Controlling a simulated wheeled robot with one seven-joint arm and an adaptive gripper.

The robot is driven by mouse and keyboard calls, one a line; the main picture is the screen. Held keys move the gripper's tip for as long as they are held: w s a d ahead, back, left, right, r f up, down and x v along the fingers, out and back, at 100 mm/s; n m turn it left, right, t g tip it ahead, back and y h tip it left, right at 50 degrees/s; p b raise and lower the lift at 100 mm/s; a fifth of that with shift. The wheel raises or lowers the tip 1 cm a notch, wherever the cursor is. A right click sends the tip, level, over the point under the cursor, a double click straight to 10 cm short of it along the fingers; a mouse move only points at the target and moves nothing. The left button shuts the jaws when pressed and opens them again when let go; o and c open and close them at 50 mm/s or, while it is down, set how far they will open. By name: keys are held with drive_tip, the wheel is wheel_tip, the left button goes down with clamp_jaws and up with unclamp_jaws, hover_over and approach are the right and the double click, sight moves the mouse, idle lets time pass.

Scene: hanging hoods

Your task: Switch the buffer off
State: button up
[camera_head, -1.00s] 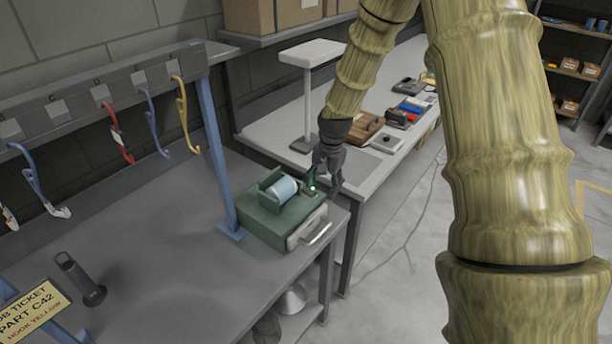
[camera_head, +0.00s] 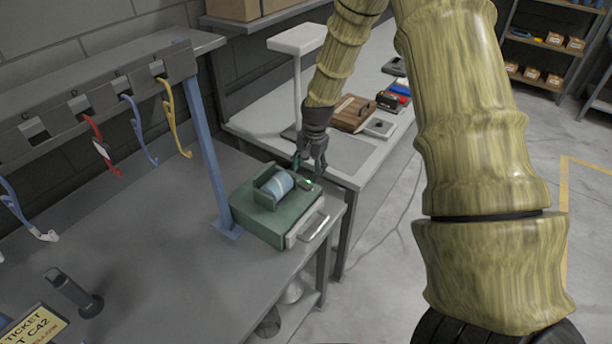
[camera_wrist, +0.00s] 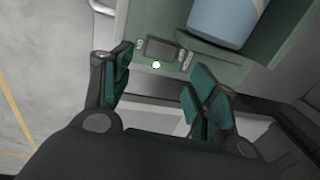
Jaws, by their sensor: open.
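The buffer is a green box-shaped machine (camera_head: 262,217) with a light blue roller (camera_head: 274,186) on top, standing at the right end of the grey bench. A small green light (camera_head: 308,182) glows at its back right corner, and a light also glows in the wrist view (camera_wrist: 156,65). Beside it in the wrist view is a dark rectangular switch (camera_wrist: 161,48) on the green housing. My gripper (camera_head: 308,170) is just above that corner, pointing down, with its fingers apart and empty. In the wrist view, its green-padded fingers (camera_wrist: 158,88) stand either side of the light. Contact cannot be told.
A blue post (camera_head: 208,150) stands left of the buffer, holding a rail with red, blue and yellow hooks (camera_head: 172,120). A second table behind holds a white stand (camera_head: 297,40) and several small items.

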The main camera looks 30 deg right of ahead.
sight(306, 183)
drive_tip(key=shift+f+p, duration=0.35)
drive_tip(key=shift+f, duration=0.35)
drive_tip(key=shift+w+a+f+p, duration=0.1)
drive_tip(key=shift+f+p, duration=0.2)
drive_tip(key=shift+f, duration=0.6)
drive_tip(key=shift+w+a+f+p, duration=0.1)
drive_tip(key=shift+f+p, duration=0.2)
drive_tip(key=shift+f, duration=0.6)
